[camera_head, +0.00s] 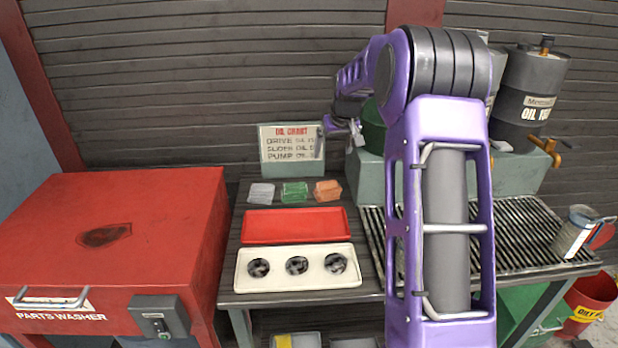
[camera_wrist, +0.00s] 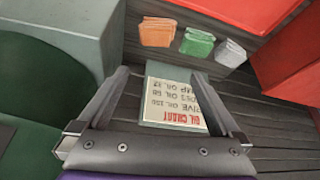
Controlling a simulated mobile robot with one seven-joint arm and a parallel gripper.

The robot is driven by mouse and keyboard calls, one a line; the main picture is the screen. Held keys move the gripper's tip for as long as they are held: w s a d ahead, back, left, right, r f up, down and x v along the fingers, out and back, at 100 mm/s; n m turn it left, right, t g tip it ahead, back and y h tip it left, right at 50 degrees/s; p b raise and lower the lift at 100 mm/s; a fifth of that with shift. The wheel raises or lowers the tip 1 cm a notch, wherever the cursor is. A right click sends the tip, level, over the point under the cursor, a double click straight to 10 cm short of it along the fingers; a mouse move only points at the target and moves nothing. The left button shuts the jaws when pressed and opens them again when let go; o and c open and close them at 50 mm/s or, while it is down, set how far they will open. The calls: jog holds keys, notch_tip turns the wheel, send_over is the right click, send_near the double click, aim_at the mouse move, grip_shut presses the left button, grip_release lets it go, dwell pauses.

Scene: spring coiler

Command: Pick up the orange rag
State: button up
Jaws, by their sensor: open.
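The orange rag (camera_head: 328,190) is a small folded stack on the dark slatted table, at the right end of a row of three rags. It also shows near the top of the wrist view (camera_wrist: 157,32). My gripper (camera_head: 342,130) is above and behind the rags, near the oil chart sign. In the wrist view my gripper (camera_wrist: 154,73) is open and empty, with its two fingers apart. The orange rag lies beyond the fingertips, clear of them.
A green rag (camera_head: 294,192) and a grey rag (camera_head: 261,194) lie left of it. The oil chart sign (camera_head: 291,144) stands behind. A red tray (camera_head: 296,225) and a cream tray (camera_head: 298,284) lie in front. A red parts washer (camera_head: 130,240) is left; a grate (camera_head: 515,230) is right.

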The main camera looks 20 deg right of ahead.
send_near(328, 185)
jog(key=shift+g, duration=0.4)
jog(key=x, duration=0.4)
jog(key=shift+w+a+f, duration=0.2)
jog(key=shift+f, duration=0.05)
jog(key=shift+w+b+x, duration=0.15)
jog(key=shift+x, duration=1.35)
jog(key=shift+w+b+x, duration=0.1)
jog(key=shift+b+x, duration=0.05)
jog(key=shift+x, duration=1.35)
jog(key=shift+d+r, duration=0.1)
jog(key=shift+d, duration=0.05)
jog(key=c, duration=1.1)
notch_tip(328, 185, up, 10)
jog(key=shift+r, duration=0.1)
